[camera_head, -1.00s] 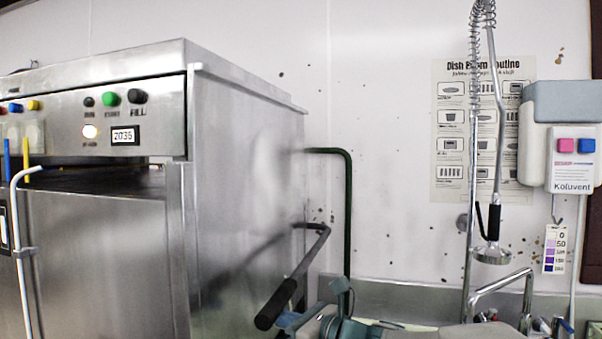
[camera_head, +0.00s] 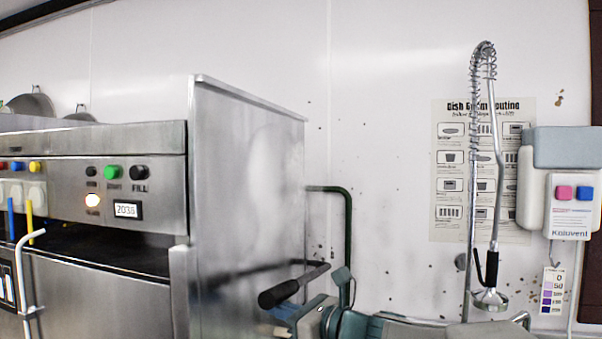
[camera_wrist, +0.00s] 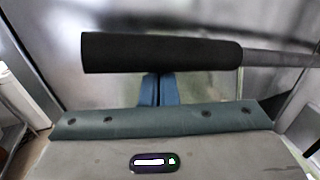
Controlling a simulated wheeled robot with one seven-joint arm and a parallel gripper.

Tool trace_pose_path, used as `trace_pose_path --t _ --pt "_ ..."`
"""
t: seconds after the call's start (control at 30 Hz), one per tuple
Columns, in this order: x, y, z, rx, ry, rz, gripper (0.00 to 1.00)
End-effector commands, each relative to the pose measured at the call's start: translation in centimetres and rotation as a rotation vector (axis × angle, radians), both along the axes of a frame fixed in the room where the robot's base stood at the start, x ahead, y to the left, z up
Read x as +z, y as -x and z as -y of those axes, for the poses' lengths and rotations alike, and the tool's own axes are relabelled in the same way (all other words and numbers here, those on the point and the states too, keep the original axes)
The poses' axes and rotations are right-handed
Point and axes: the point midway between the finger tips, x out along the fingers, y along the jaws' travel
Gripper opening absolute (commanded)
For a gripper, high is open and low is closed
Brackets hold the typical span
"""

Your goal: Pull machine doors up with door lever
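The door lever is a metal bar with a thick black grip (camera_head: 279,293), at the right side of the steel dish machine (camera_head: 245,190). The grip spans the wrist view (camera_wrist: 160,52), with its bar running off right. My gripper (camera_wrist: 159,88) has blue fingers close together, with no visible gap, just below the grip in that view. The fingertips end at the grip's lower edge or are hidden by it; I cannot tell whether they touch. The grip is not between the fingers. The machine door's front (camera_head: 100,300) shows below a dark slot.
A green pipe (camera_head: 347,235) runs down the wall behind the lever. A spray hose (camera_head: 478,150) hangs at right, beside a wall poster (camera_head: 450,190) and a dispenser (camera_head: 575,175). The machine's side panel stands close left of the lever.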

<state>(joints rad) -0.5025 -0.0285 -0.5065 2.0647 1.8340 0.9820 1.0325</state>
Motion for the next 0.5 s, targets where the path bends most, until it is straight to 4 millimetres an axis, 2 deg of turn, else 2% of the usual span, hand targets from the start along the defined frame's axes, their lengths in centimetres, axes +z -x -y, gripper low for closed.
trace_pose_path --t 0.03,0.33,0.5 --pt "1.6 -0.1 0.0 0.001 -0.002 0.005 0.00" --pt "5.8 -0.7 0.2 0.002 -0.002 0.006 0.00" --pt "7.8 -1.7 0.6 0.001 -0.001 0.004 0.00"
